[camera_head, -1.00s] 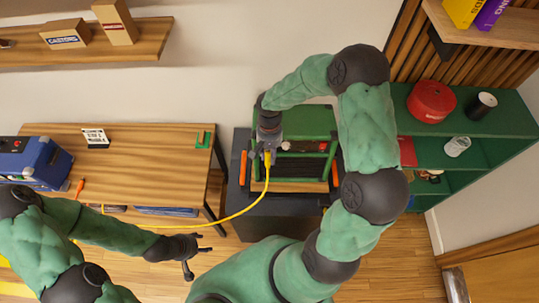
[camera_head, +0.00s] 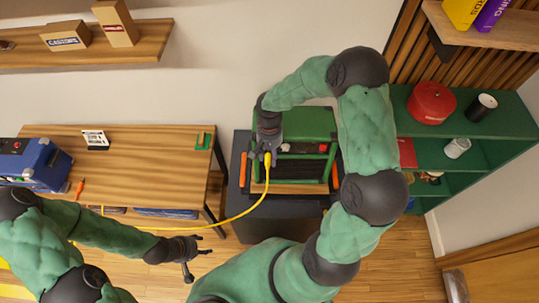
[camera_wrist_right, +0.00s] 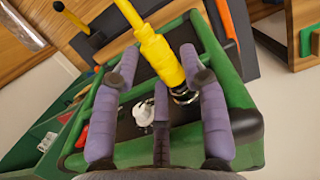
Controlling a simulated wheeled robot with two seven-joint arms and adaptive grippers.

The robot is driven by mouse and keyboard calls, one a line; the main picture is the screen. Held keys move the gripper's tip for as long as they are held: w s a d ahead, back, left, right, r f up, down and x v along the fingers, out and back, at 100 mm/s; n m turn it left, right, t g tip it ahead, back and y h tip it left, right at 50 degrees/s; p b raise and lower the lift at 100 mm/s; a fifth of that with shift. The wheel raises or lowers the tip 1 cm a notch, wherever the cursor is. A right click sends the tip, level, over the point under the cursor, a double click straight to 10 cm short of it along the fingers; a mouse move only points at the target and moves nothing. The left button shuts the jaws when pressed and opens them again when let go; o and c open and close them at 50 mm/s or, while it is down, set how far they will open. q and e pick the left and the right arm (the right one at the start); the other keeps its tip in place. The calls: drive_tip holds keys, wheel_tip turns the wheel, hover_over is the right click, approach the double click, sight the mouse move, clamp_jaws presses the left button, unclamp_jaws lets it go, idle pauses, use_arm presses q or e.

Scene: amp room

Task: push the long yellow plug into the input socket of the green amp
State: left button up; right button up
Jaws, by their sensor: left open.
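The long yellow plug (camera_wrist_right: 162,60) is among the purple-padded fingers of my right gripper (camera_wrist_right: 160,75). Its metal end points at the dark panel of the green amp (camera_wrist_right: 240,85), by a silver ring (camera_wrist_right: 184,96); I cannot tell how deep it sits. The fingers straddle the plug, but whether they grip it is unclear. In the head view, my right gripper (camera_head: 267,154) is at the front of the green amp (camera_head: 308,121), with the plug (camera_head: 267,160) below it. My left gripper (camera_head: 193,253) is open and empty, low at left.
A yellow cable (camera_head: 238,213) runs from the plug toward the lower left. A white knob (camera_wrist_right: 143,115) is beside the plug on the panel. The amp stands on a dark stand (camera_head: 238,190). A wooden table (camera_head: 140,165) with a blue amp (camera_head: 35,163) is at left; green shelves (camera_head: 475,170) are at right.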

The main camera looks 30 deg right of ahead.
idle(0.3)
wheel_tip(320, 180, up, 12)
drive_tip(key=w+d, duration=0.1)
drive_tip(key=shift+w, duration=0.4)
drive_tip(key=shift+f, duration=0.15)
